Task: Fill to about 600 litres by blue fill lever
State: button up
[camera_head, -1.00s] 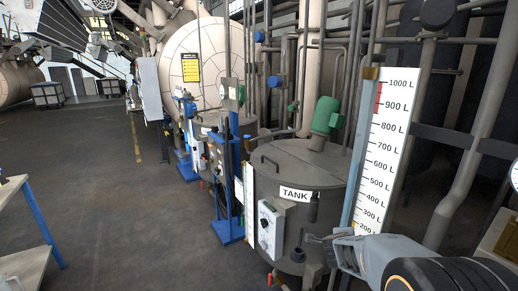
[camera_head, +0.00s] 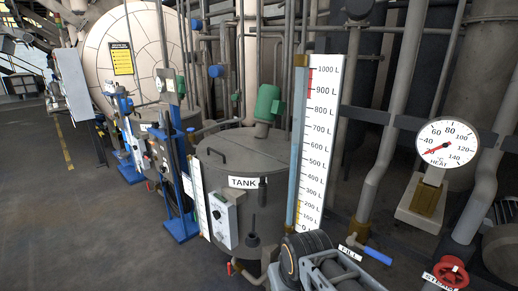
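The blue fill lever (camera_head: 378,256) is at the bottom right of centre, beside a white "FILL" label (camera_head: 350,254). It lies at a slant. The tall white litre scale (camera_head: 320,150) stands upright at centre, marked 0 to 1000 L.
A round heat dial (camera_head: 446,143) is at the right, its needle low. A red handwheel (camera_head: 450,272) is at the bottom right. A white control box (camera_head: 226,218) is on the tank front. Pipes crowd the back. Open floor (camera_head: 60,220) lies at the left.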

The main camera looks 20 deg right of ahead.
aim_at(351, 241)
jog(key=z, duration=2.4)
jog(key=k, duration=1)
jog(key=u, duration=1.35)
jog(key=i, duration=0.5)
jog(key=z, duration=0.05)
